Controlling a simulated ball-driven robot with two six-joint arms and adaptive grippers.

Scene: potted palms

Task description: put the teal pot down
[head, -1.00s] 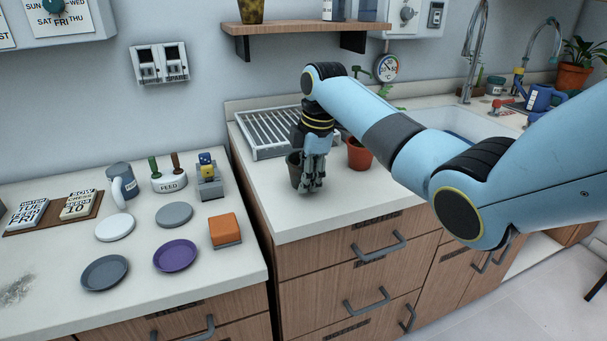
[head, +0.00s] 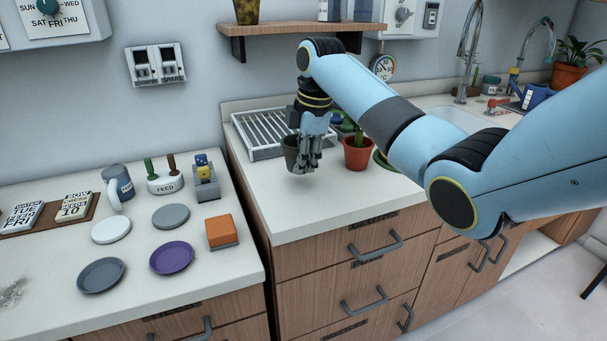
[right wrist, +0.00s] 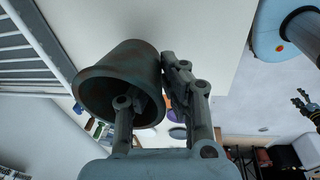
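The teal pot (head: 291,152), dark and weathered, is in my right gripper (head: 309,168) over the counter with the drying rack. In the right wrist view the pot (right wrist: 108,88) is tilted in the picture with its mouth toward the gripper. One finger of the right gripper (right wrist: 155,95) reaches inside the mouth and the other lies along the outside wall, so the pot's wall is pinched. I cannot tell how far its base is above the counter. A dark, yellow-marked part at the right edge of the wrist view may be my left gripper (right wrist: 306,105); its fingers are unclear.
A red pot with a plant (head: 357,154) stands just right of my gripper, with a green saucer (head: 383,162) beside it. The wire rack (head: 262,135) is behind-left. Counter in front is clear. The left counter holds a purple saucer (head: 172,258) and an orange block (head: 219,230).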

